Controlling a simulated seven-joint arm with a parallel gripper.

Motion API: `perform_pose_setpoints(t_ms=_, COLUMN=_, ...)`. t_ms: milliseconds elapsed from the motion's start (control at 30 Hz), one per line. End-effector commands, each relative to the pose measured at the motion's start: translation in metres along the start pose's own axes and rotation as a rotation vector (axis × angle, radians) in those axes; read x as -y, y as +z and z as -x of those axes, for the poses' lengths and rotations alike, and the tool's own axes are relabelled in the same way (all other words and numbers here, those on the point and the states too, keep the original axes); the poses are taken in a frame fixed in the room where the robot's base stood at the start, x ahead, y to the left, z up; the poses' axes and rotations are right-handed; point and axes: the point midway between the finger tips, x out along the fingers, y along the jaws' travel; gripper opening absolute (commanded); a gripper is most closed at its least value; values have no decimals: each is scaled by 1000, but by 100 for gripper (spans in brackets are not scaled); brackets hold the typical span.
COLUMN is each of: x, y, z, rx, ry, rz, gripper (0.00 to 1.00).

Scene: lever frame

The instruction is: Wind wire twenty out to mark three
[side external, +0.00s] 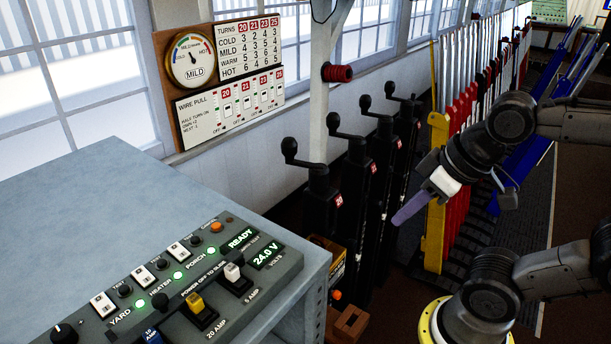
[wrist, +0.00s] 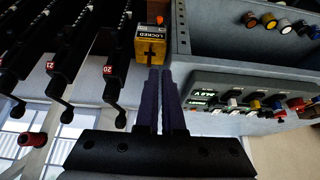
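The wire twenty winder is a black post (side external: 323,205) with a red 20 label and a crank (side external: 300,160) on top, nearest the bench. In the wrist view its post (wrist: 120,45) is left of my fingers, with its crank (wrist: 112,108) below. My gripper (side external: 397,220) is right of the posts in the side view, its purple fingers pointing down-left. In the wrist view my gripper (wrist: 161,72) has its fingers side by side, looking shut with nothing between. It appears apart from the crank. The wire pull board (side external: 230,107) shows windows for several wires; their markers are too small to read.
More winders (side external: 352,175) stand behind, one labelled 21 (wrist: 50,67). A yellow LOCKED box (wrist: 150,47) is ahead of my fingers. A grey bench (side external: 90,235) bears a switch panel (side external: 190,290). Red and yellow levers (side external: 437,190) stand near my arm. The dial (side external: 192,59) reads MILD.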

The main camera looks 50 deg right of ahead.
Motion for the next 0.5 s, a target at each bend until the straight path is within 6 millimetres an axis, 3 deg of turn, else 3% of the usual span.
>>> perform_pose_setpoints(t_ms=33, x=0, y=0, z=0, rx=0, ry=0, rz=0, gripper=16)
perform_pose_setpoints(t_ms=233, x=0, y=-4, z=6, rx=-3, ry=0, rz=0, gripper=52)
perform_pose_setpoints(t_ms=500, x=-2, y=-28, z=47, rx=-8, ry=9, rz=-5, gripper=100)
